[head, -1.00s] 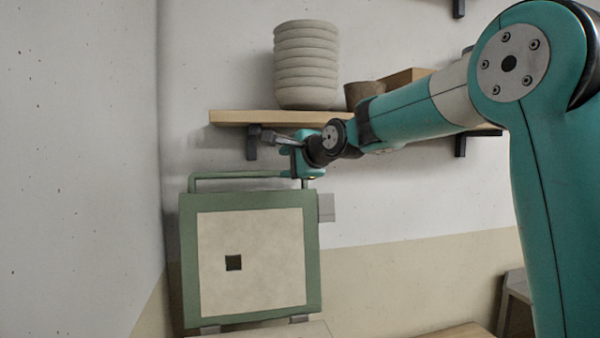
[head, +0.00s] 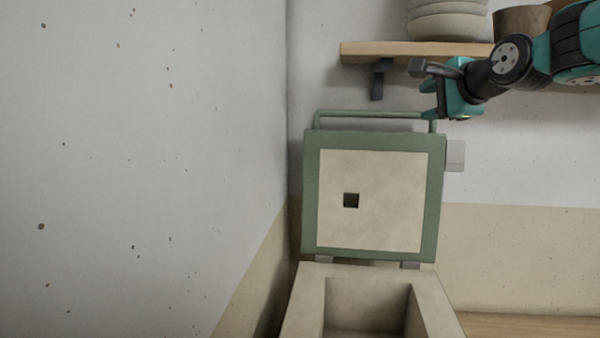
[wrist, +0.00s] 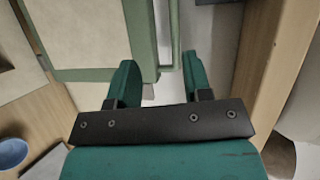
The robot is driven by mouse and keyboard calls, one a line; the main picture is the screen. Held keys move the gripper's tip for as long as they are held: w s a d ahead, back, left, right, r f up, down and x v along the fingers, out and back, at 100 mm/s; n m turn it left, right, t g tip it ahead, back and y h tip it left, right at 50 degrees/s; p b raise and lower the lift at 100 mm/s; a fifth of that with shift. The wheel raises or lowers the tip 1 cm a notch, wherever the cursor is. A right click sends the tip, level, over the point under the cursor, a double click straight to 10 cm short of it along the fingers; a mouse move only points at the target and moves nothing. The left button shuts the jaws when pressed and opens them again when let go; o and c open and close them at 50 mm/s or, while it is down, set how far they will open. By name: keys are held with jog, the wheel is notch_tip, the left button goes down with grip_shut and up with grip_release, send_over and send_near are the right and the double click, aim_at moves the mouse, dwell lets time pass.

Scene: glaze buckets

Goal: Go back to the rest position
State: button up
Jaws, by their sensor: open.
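My gripper (head: 432,103) is open and holds nothing. In the head view it is at the right end of the green handle (head: 370,113) of a raised kiln lid (head: 437,200). The lid stands upright, with a green frame and a cream inner face with a dark square hole. In the wrist view the two teal fingers of my gripper (wrist: 160,78) are spread, and the handle (wrist: 174,35) shows in line with the gap between them. I cannot tell whether they touch it.
The open kiln body (head: 308,300) is below the lid, its visible cavity empty. A wooden shelf (head: 400,50) with stacked bowls (head: 447,22) and a brown pot (head: 520,22) is close above and behind my gripper. A wall (head: 140,170) stands on the left.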

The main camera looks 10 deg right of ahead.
jog(key=s+a+f+n+g+y, duration=0.3)
jog(key=s+a+f+n+g, duration=0.4)
jog(key=s+a+f+n, duration=0.6)
jog(key=s+a+f+n+g, duration=0.2)
jog(key=s+f+n, duration=0.3)
jog(key=s, duration=0.5)
jog(key=s+a+f+n+g+h, duration=0.1)
jog(key=s+f+n+g, duration=0.4)
jog(key=s, duration=0.5)
jog(key=shift+s+a+f+n, duration=0.3)
jog(key=shift+a+f+n, duration=0.05)
jog(key=shift+a+n, duration=0.3)
